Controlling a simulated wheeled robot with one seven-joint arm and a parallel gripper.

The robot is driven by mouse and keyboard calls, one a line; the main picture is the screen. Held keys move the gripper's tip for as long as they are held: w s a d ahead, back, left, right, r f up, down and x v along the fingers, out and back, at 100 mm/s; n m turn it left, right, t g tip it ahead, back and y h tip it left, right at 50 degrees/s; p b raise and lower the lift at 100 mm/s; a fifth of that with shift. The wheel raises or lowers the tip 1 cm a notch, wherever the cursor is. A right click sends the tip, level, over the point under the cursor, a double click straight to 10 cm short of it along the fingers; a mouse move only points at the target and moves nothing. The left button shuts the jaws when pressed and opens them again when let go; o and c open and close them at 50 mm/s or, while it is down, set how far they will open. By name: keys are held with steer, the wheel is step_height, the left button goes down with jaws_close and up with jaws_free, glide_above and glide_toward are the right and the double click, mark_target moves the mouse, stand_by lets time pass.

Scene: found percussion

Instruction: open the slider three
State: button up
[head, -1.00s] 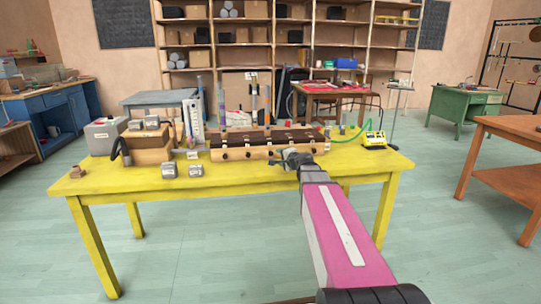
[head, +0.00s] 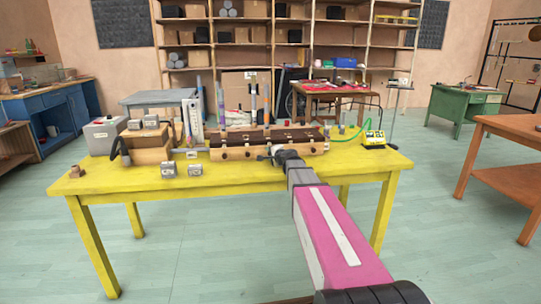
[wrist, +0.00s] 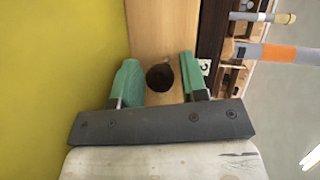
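A long wooden box (head: 236,154) with a dark top stands on the yellow table, with several dark knobs along its front face. My gripper (head: 268,155) is at the front of the box, right of its middle. In the wrist view my gripper (wrist: 159,78) is open, its two green fingers on either side of one round dark knob (wrist: 160,77) on the pale wood. A gap shows between each finger and the knob. A small white label (wrist: 205,67) with one dark character lies beside the right finger; I cannot read it surely. Which slider this knob belongs to is unclear.
Coloured tubes (head: 253,100) stand upright behind the box. A wooden crate (head: 152,149) and small grey blocks (head: 168,169) are at the left.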

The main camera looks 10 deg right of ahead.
jaws_close()
steer(key=shift+s, duration=1.6)
steer(key=shift+w, duration=0.1)
steer(key=shift+o, duration=1.9)
jaws_free()
steer(key=v, duration=1.1)
steer(key=shift+w, duration=0.1)
